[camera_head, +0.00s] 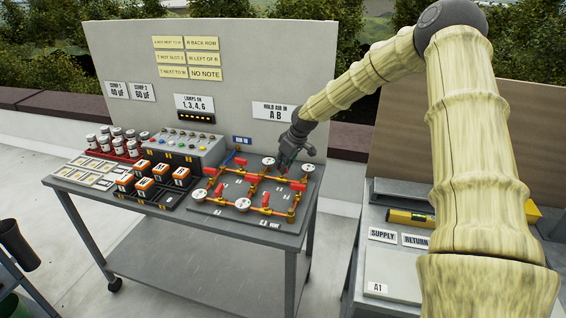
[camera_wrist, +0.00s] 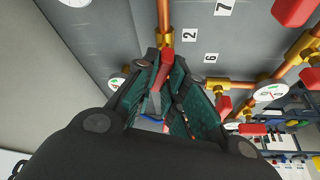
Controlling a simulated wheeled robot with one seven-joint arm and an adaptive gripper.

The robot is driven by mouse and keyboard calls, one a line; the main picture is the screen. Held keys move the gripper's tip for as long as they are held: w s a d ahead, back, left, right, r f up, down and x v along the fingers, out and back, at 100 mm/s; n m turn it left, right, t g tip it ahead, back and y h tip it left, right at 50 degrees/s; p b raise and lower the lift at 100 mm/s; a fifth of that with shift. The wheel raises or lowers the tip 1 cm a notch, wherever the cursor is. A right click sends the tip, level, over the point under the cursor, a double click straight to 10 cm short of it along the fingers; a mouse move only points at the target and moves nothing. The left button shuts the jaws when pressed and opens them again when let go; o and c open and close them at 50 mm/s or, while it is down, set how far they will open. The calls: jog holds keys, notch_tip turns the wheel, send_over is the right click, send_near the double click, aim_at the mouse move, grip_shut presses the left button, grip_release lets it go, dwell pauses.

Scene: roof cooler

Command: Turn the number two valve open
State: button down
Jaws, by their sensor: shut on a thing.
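The number two valve has a red lever handle (camera_wrist: 167,57) on a brass fitting (camera_wrist: 164,39), in the wrist view beside the label "2" (camera_wrist: 190,36). My gripper (camera_wrist: 167,76) is shut on this red handle, with a dark finger on each side. The handle points down the picture, roughly in line with the copper pipe above the fitting; the pipe beyond is hidden by my fingers. In the head view my gripper (camera_head: 289,160) is at the back of the pipe board (camera_head: 222,219) and hides the valve.
Other red valve handles (camera_wrist: 312,78) and white gauges (camera_wrist: 271,92) are close by on the board. A grey lamp box (camera_head: 183,147), orange-and-black blocks (camera_head: 143,186) and jars (camera_head: 118,146) stand left on the bench. A second bench with a yellow level (camera_head: 410,217) is right.

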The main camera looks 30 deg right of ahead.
jog(key=shift+w+d+r+n+y, duration=0.15)
jog(key=shift+n+y, duration=0.15)
jog(key=shift+n, duration=0.6)
jog(key=c, duration=1.5)
grip_release()
jog(key=shift+v, duration=5.9)
jog(key=shift+d, duration=0.1)
jog(key=shift+w, duration=0.1)
